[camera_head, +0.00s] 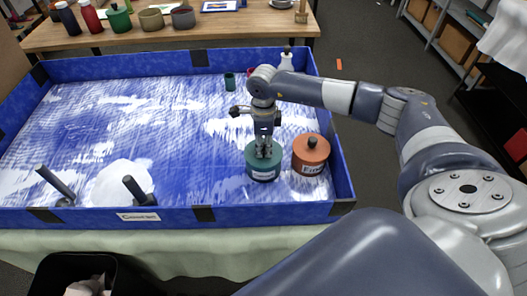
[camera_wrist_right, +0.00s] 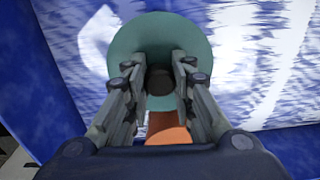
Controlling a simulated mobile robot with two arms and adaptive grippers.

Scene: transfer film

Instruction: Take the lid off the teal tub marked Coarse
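The teal tub (camera_head: 262,172) with its teal lid (camera_head: 255,148) stands upright in the right front part of the blue tray. Its small white label is too small to read. My right gripper (camera_head: 264,152) points down over the lid. In the right wrist view the two fingers (camera_wrist_right: 160,62) stand on either side of the dark round knob (camera_wrist_right: 160,82) at the middle of the teal lid (camera_wrist_right: 160,32). I cannot tell whether they touch the knob. The lid sits on the tub. My left gripper is not in view.
An orange tub (camera_head: 311,160) with a dark knob stands close to the right of the teal one. The blue tray (camera_head: 170,214) has raised walls and a front label. Dark upright handles (camera_head: 140,190) stand at front left. A white bottle (camera_head: 287,60) is behind.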

